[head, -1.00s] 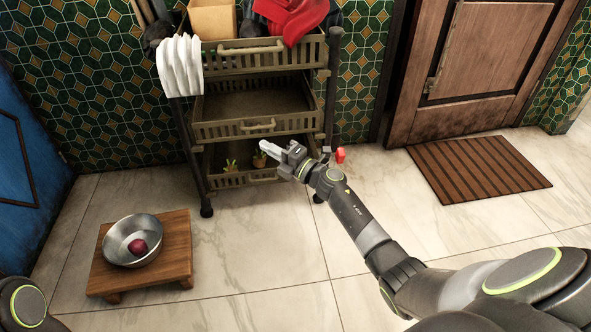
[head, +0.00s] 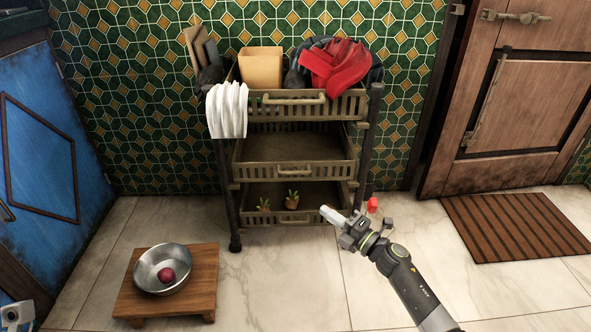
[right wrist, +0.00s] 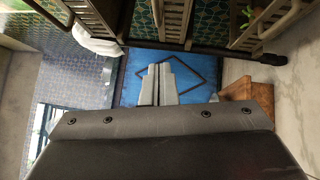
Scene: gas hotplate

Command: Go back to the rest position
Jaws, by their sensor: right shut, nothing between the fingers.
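My right gripper (head: 328,213) is shut and empty, in front of the lower right part of the shelf cart in the head view. Its two light grey fingers (right wrist: 157,85) lie side by side in the right wrist view, with nothing between them. The right arm reaches up from the bottom right of the head view. A small grey part, seemingly of my left arm, shows in the bottom left corner; no left fingers can be made out.
A shelf cart (head: 240,146) stands against the tiled wall, with small plants (head: 292,199) on its lowest shelf. A low wooden stool (head: 205,273) bears a metal bowl (head: 150,278) holding a red round item (head: 167,275). A brown mat (head: 515,226) lies by the door (head: 512,120). Floor between is clear.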

